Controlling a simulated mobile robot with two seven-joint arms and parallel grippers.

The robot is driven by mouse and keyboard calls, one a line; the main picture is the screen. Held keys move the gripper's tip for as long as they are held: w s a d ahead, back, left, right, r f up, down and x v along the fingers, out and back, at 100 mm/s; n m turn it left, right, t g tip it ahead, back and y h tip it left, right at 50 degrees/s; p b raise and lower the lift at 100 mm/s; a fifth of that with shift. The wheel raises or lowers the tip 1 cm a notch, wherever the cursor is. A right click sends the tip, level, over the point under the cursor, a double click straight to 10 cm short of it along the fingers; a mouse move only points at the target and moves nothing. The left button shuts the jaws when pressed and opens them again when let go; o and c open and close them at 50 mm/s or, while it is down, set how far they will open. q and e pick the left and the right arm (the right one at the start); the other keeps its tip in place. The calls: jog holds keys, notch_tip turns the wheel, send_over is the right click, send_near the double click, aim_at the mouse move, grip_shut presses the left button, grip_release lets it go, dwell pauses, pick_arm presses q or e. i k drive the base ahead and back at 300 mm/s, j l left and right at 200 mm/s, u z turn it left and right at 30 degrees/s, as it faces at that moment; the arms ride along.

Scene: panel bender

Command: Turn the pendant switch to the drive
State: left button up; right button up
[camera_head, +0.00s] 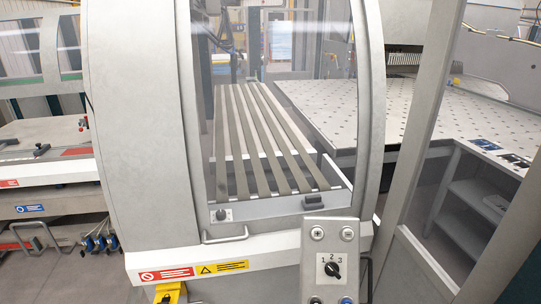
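A grey pendant panel (319,237) stands at the bottom centre-right, in front of the machine. Its white plate carries a black rotary switch (332,270) with the marks 1, 2 and 3 around it. I cannot tell for sure which mark the knob points to. Two round screw-like fittings (317,233) sit above the plate. More buttons, one of them blue (346,300), are cut off by the lower edge. Neither of my grippers is in view, and nothing touches the switch.
Behind the pendant is the machine's clear door (290,150) with a handle (227,236) and a small knob (221,214). Slatted strips (262,140) lie behind it. A perforated table (440,120) is at right, behind a grey post (425,110). Warning labels (195,270) are at lower left.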

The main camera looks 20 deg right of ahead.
aim_at(331, 269)
jog(key=k+j+z, duration=0.2)
jog(key=k, duration=1.7)
jog(key=k+l, duration=0.1)
jog(key=l, duration=0.3)
jog(key=k+l, duration=0.15)
jog(key=l, duration=0.25)
jog(key=k+l+z, duration=0.1)
jog(key=l, duration=0.3)
jog(key=k+l, duration=0.1)
jog(key=l, duration=0.3)
jog(key=i+j, duration=0.2)
jog(key=j, duration=0.15)
jog(key=i+j+z, duration=0.1)
jog(key=i+j, duration=0.15)
jog(key=i+j+z, duration=0.1)
jog(key=j, duration=0.3)
jog(key=i+j, duration=0.25)
jog(key=i+j+z, duration=0.1)
jog(key=j, duration=0.35)
jog(key=i+j, duration=0.25)
jog(key=j, duration=0.15)
jog(key=i+z, duration=0.3)
jog(key=i, duration=1.35)
jog(key=i+l, duration=0.15)
